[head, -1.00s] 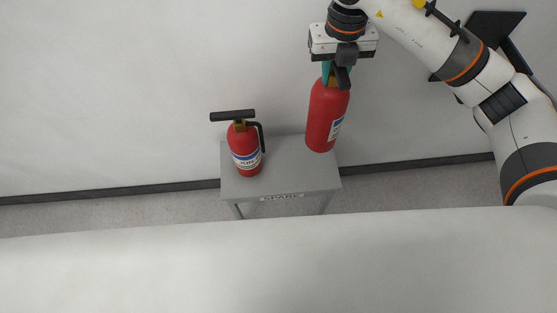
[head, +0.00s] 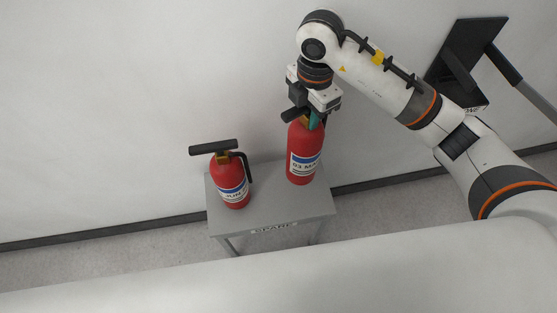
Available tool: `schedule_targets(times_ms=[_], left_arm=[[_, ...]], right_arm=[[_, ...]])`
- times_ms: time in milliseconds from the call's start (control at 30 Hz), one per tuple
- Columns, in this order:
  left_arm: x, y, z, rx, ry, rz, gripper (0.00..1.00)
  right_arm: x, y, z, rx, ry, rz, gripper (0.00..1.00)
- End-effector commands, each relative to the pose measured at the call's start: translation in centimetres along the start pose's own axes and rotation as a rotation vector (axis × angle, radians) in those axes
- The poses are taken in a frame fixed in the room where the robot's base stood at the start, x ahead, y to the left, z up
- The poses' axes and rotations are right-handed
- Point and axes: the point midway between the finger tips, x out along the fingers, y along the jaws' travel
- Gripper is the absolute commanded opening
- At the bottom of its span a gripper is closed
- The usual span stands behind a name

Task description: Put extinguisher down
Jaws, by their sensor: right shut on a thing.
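A red fire extinguisher (head: 304,163) with a white and blue label is held at its top by my right gripper (head: 314,116). It is upright over the right back part of the grey table (head: 285,210), which has a "SPARE" label on its front edge. Its base appears at or just above the tabletop; I cannot tell if it touches. The gripper is shut on it from above, and the fingers are partly hidden. My left gripper is not in view.
A second red extinguisher (head: 233,186) with a black handle stands on the left of the table, apart from the held one. A white wall (head: 110,110) is close behind. A dark panel (head: 466,60) is at the upper right. The table's front right is clear.

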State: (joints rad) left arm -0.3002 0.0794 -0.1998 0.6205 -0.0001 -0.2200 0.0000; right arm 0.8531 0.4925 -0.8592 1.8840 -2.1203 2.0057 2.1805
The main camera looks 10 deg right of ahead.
Motion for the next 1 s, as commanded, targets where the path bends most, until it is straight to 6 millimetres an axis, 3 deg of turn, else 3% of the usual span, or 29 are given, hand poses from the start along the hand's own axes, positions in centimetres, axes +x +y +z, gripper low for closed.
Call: schedule_targets(times_ms=[300, 567, 833, 1000], left_arm=[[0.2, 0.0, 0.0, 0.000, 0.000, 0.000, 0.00], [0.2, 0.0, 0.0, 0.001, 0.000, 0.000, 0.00], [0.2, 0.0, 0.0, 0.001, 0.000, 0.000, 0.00], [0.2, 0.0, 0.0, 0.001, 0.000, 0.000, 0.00]], right_arm=[[4.4, 0.0, 0.0, 0.001, -0.001, -0.003, 0.00], [5.8, -0.1, 0.0, 0.001, -0.001, -0.004, 0.00], [8.7, -0.1, 0.0, 0.001, 0.000, -0.004, 0.00], [8.9, -0.1, 0.0, 0.000, 0.000, -0.006, 0.00]])
